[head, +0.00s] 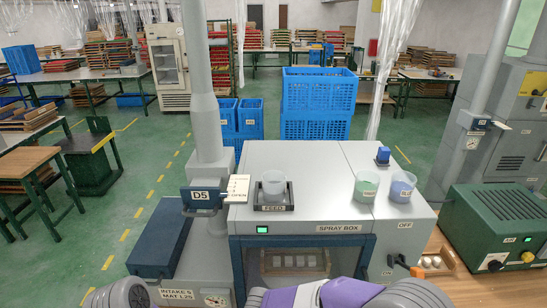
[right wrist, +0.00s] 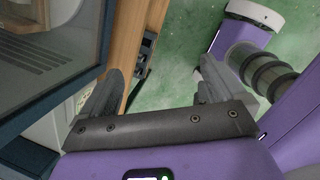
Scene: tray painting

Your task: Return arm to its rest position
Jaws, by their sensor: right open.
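My right gripper (right wrist: 161,70) shows in the right wrist view with its two grey fingers wide apart and nothing between them. Below it in that view are a wooden edge and green floor. The spray box front lies to its left, apart from the fingers. In the head view, purple and grey links of my arms show along the bottom edge, in front of the spray box (head: 290,180). Neither gripper's fingers can be made out there. My left gripper is in neither view.
A dark green unit (head: 495,228) stands at right on the wooden bench (head: 450,265). Blue crates (head: 318,92) stand behind.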

